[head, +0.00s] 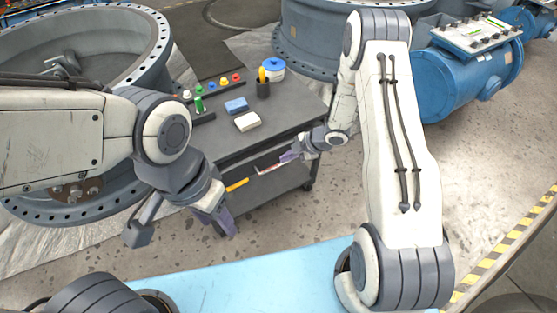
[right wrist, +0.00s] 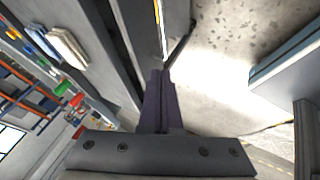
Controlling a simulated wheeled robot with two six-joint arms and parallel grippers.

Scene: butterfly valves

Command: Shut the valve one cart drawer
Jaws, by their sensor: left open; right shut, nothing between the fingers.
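The grey cart (head: 285,113) stands in the middle of the head view. Its drawer (head: 262,177) sits below the top on the near side and is at least partly open, as a yellow-handled tool (head: 237,184) and a reddish tool (head: 268,168) show in it. In the right wrist view the drawer's dark edge (right wrist: 181,44) runs just past my fingertips. My right gripper (head: 288,157) is shut and empty at the drawer's right end; it also shows in the right wrist view (right wrist: 160,75). I cannot tell whether it touches. My left gripper (head: 218,222) is open and empty, left of the drawer.
Large grey valve rings stand left and behind. A light-blue surface (head: 240,280) lies in front. Floor right of the cart is clear.

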